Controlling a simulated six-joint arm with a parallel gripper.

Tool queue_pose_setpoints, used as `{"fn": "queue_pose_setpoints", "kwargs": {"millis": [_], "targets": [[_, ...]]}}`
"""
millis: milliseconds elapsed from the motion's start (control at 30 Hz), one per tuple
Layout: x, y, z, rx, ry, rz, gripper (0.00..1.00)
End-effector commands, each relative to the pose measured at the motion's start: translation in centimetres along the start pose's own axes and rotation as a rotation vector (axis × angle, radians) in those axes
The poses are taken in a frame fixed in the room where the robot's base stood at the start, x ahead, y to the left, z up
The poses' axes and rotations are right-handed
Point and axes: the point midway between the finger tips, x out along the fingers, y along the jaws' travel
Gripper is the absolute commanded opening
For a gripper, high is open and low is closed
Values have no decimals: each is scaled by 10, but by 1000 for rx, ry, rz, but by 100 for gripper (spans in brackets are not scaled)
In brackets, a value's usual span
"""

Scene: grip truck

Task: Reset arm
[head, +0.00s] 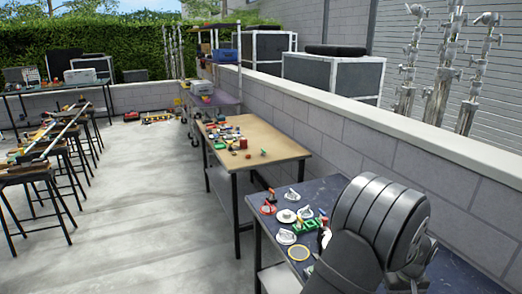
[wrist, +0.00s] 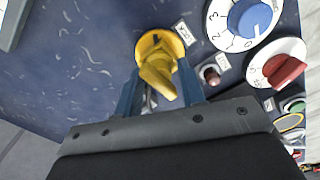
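My gripper (wrist: 159,68) shows in the wrist view with its two blue fingers apart. A yellow rotary knob (wrist: 157,72) with a raised handle lies between and just beyond the fingertips. A gap shows between the handle and the left finger; I cannot tell whether the right finger touches it. A small white label (wrist: 184,32) sits beside the knob. In the head view my grey arm reaches over the dark blue worktable (head: 333,188), and my gripper is hidden behind it.
Right of my gripper are a blue numbered dial (wrist: 249,17), a red knob on a white disc (wrist: 284,70), a small toggle (wrist: 211,74) and a green button (wrist: 294,106). A wooden-topped table (head: 285,148) stands farther back. A block wall (head: 350,138) runs along the right.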

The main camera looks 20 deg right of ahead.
Motion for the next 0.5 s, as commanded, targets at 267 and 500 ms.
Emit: {"fn": "queue_pose_setpoints", "kwargs": {"millis": [267,500], "targets": [[0,0,0,223,0,0,36],[0,0,0,404,0,0,36]]}}
